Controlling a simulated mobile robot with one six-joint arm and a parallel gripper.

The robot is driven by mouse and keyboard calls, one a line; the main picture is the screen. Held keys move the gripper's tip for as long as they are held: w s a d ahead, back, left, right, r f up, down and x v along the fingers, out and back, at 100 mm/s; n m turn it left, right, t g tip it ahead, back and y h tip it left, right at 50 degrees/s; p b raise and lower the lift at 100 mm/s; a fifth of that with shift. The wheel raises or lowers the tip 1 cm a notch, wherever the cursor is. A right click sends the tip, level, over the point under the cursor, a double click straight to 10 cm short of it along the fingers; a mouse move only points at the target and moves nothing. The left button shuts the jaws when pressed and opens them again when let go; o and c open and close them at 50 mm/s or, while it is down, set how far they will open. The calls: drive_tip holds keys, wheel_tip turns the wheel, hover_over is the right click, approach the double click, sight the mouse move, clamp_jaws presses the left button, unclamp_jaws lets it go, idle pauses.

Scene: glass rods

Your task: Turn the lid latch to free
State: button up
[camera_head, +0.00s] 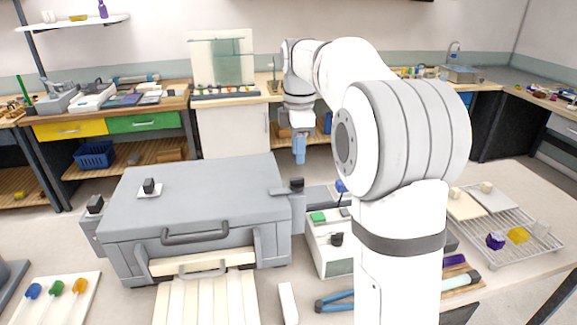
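A grey box with a closed lid (205,190) stands at the left of the table, with a handle (195,235) on its front. A small black knob (149,185) sits on a white plate on the lid's left part. Another black knob (297,184) is at the box's right edge by a grey bracket, and a third (95,204) is at its left side. I cannot tell which of these is the lid latch, nor its turn state. My gripper (299,150) points down with blue fingers, in the air beyond the box's right back corner, apart from the knobs. Its finger gap is too small to judge.
A white control box (330,245) with a green button stands right of the grey box. A wire rack (510,240) holds coloured pieces at the right. A slatted cream tray (205,300) lies in front. A board with coloured knobs (55,300) is front left.

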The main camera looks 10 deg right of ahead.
sight(297, 178)
drive_tip(key=shift+w+n, duration=0.3)
drive_tip(key=shift+w, duration=0.05)
drive_tip(key=shift+f, duration=0.4)
wheel_tip(297, 178, down, 7)
drive_tip(key=shift+r, duration=0.1)
drive_tip(key=shift+c, duration=0.4)
clamp_jaws()
